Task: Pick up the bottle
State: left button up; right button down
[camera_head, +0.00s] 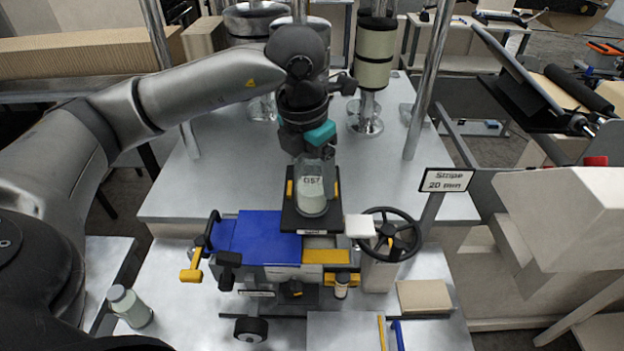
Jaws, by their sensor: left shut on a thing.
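A clear bottle (312,193) with a pale label reading something like "057" stands upright on a small black platform with yellow side pieces. My left gripper (312,160) comes down from above and is shut on the bottle's top, hiding its neck. A second bottle (130,306), pale with a grey cap, stands apart at the lower left on the table. My right gripper is not in view.
A blue-covered machine (258,235) with a yellow-handled crank stands in front of the platform. A black handwheel (390,234) and a "Stripe 20 mm" sign (447,181) are to the right. Metal posts rise behind. The grey table (215,185) is clear left of the platform.

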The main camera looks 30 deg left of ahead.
pick_arm(q)
jog(key=shift+r, duration=0.1)
grip_shut()
